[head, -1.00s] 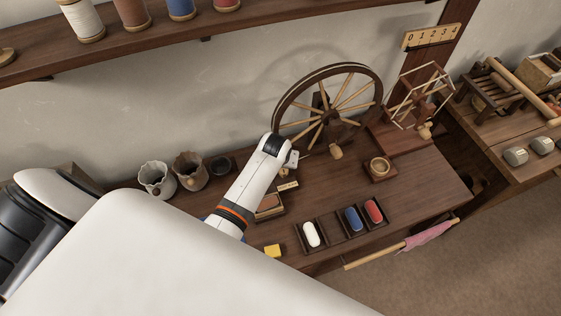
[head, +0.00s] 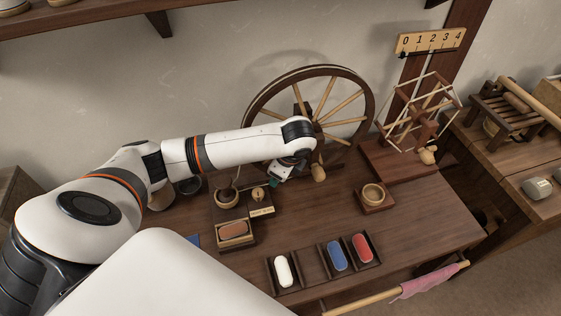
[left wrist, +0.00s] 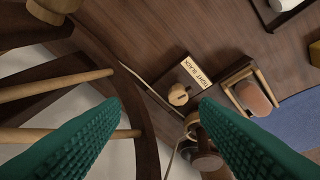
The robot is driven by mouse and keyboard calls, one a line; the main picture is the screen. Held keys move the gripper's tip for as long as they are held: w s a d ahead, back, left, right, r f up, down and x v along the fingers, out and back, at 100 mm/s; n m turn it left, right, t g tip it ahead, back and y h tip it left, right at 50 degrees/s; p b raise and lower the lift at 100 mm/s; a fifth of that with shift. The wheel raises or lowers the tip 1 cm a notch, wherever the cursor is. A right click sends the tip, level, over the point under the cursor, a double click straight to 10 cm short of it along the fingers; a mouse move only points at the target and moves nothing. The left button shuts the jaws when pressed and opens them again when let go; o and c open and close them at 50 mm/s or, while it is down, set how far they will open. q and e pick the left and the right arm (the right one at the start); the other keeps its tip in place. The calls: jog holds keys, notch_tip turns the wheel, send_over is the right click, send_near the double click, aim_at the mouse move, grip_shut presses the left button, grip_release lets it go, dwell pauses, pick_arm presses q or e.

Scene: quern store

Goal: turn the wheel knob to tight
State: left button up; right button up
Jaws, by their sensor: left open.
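A small round wooden knob (head: 259,193) sits on a block behind a pale label plate (head: 262,211) on the table. In the left wrist view the knob (left wrist: 179,94) has a dark mark on its face, and the plate (left wrist: 197,72) reads TIGHT SLACK. I cannot tell which word the mark points to. My left gripper (left wrist: 160,103) is open and empty, with green ribbed fingers. The knob shows beyond the gap between its fingertips, nearer the right finger, with no visible contact. The spoked wheel (head: 350,104) stands behind the arm. My right gripper is not in view.
A wooden cup (head: 227,198) and a brown pad in a tray (head: 235,230) sit close to the knob. Pads of white, blue and red lie in trays (head: 308,274) at the front. A small bowl (head: 373,193) stands to the right; the table between is clear.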

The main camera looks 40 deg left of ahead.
aim_at(258, 192)
pick_arm(q)
jog(key=a+f, duration=0.2)
jog(key=f, duration=0.1)
jog(key=s+a+f+m, duration=0.1)
jog(key=a+f, duration=0.1)
jog(key=f, duration=0.2)
jog(key=s+a+f+m+g+y+b, duration=0.1)
jog(key=f, duration=0.2)
jog(key=shift+s+a+f, duration=0.1)
jog(key=shift+a+f, duration=0.25)
jog(key=shift+a, duration=0.05)
jog(key=shift+x, duration=0.8)
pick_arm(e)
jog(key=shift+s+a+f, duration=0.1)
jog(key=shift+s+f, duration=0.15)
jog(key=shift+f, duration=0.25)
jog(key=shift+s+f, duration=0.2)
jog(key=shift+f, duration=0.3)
pick_arm(q)
jog(key=shift+c, duration=0.3)
